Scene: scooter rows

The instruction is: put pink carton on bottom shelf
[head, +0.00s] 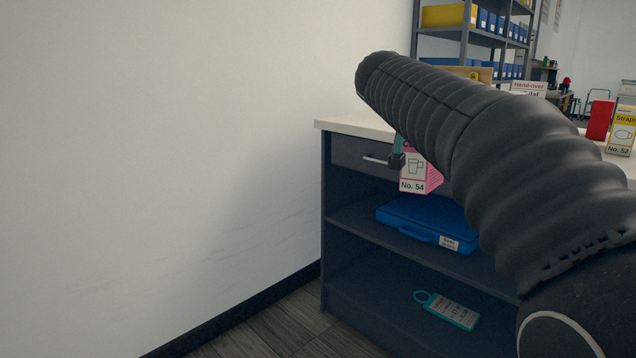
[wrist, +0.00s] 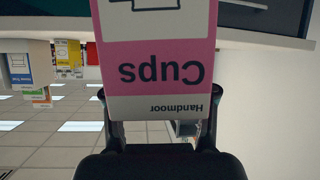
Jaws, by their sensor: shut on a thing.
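The pink carton (head: 413,174), a white and pink box marked No. 54, is held in front of the drawer of the dark cabinet (head: 324,215). The wrist view is upside down and shows its "Cups" label (wrist: 160,72) close up. My gripper (wrist: 160,98) is shut on the carton, one finger on each side. In the head view a fingertip (head: 397,160) shows at the carton's upper left, and my arm hides the rest. The bottom shelf (head: 375,300) is the cabinet's lowest open bay, its right part hidden by my arm.
A blue case (head: 425,222) lies on the shelf above the bottom one. A teal-framed tag (head: 447,309) lies on the bottom shelf, with bare room to its left. A yellow Straps carton (head: 620,130) and a red box (head: 599,120) stand at right. A wall (head: 200,150) borders the left.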

